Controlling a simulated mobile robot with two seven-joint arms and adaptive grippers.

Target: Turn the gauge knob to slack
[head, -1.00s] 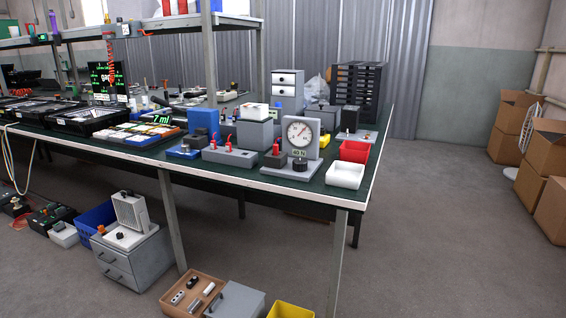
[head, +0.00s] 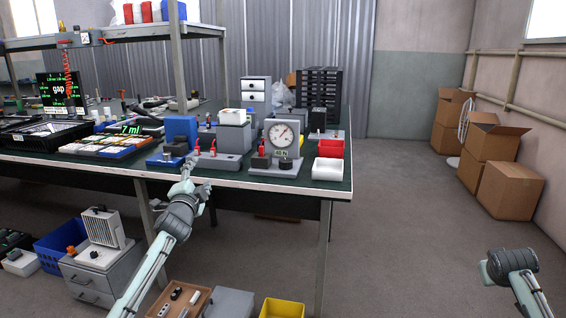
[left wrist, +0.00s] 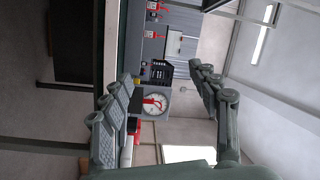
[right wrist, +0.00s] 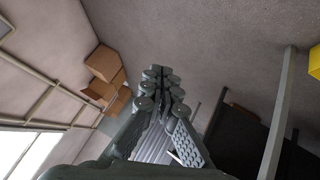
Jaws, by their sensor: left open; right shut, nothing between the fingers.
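The gauge (head: 281,133) is a grey upright plate with a round white dial and a green label, standing on a grey base near the bench's front edge. Its black knob (head: 286,164) sits low on the base in front of the dial; its setting is too small to read. My left gripper (head: 193,172) is open and empty at the bench's front edge, left of the gauge and apart from it. The dial (left wrist: 155,104) shows sideways between its fingers in the left wrist view. My right gripper (right wrist: 161,82) is shut and empty, away from the bench.
A shelf post (head: 222,75) rises behind. Cardboard boxes (head: 510,190) stand far right; the floor between is clear.

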